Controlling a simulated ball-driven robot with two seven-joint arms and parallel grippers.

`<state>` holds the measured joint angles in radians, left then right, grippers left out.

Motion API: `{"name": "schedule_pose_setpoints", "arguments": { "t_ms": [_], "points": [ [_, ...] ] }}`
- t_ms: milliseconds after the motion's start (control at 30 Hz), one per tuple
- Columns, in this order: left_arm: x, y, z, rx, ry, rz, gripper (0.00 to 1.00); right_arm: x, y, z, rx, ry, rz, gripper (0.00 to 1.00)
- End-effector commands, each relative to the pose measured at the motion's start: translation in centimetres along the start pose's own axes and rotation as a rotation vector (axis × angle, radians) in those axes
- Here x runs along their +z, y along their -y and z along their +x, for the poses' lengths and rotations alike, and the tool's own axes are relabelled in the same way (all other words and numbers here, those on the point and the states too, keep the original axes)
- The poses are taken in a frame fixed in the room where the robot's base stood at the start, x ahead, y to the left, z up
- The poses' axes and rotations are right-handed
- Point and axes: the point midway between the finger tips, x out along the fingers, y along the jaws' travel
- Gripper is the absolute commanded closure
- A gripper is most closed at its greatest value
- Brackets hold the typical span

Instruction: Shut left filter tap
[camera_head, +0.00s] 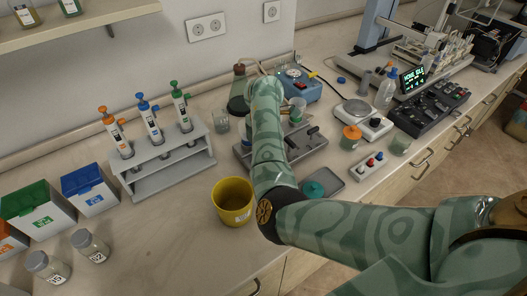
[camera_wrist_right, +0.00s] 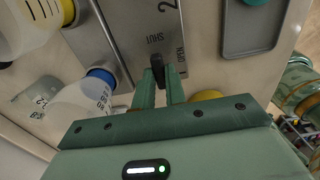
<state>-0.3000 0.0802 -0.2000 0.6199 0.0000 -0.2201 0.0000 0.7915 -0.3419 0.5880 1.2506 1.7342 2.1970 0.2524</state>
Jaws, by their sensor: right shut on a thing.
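The grey metal filter stand (camera_head: 318,144) is on the bench, partly hidden behind my right arm in the head view. A black tap lever (camera_head: 313,131) shows on its right part. In the right wrist view, the stand's plate (camera_wrist_right: 118,25) carries the marks "2", "SHUT" and "OPEN". My right gripper (camera_wrist_right: 158,88) is shut on a black tap handle (camera_wrist_right: 157,68) beside the "SHUT" and "OPEN" marks. I cannot tell exactly which mark the handle points to. My right fingers are hidden in the head view. My left gripper is not in view.
A yellow bucket (camera_head: 233,208) stands left of my arm. A grey tray (camera_head: 334,180) with a teal item is in front of the stand. A pipette rack (camera_head: 170,172) stands left.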

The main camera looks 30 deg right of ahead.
Motion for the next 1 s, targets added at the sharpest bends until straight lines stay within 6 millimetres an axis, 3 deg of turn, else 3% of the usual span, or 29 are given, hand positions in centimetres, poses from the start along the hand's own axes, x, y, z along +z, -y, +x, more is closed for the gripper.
{"name": "schedule_pose_setpoints", "arguments": {
  "t_ms": [467,500,567,867,1000],
  "points": [
    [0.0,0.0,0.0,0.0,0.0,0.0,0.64,0.2,-0.1,-0.3,0.005,0.006,0.014,1.0],
    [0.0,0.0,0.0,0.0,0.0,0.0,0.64,0.2,-0.1,-0.3,0.005,0.006,0.014,0.76],
    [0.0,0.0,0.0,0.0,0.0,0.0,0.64,0.2,-0.1,-0.3,0.004,0.006,0.013,0.65],
    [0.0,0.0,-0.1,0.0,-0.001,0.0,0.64,0.1,-0.1,-0.4,0.003,0.002,0.012,0.65],
    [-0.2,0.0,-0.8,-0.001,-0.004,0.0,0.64,0.1,-0.1,-2.2,0.005,0.003,0.012,0.65]
  ]
}}
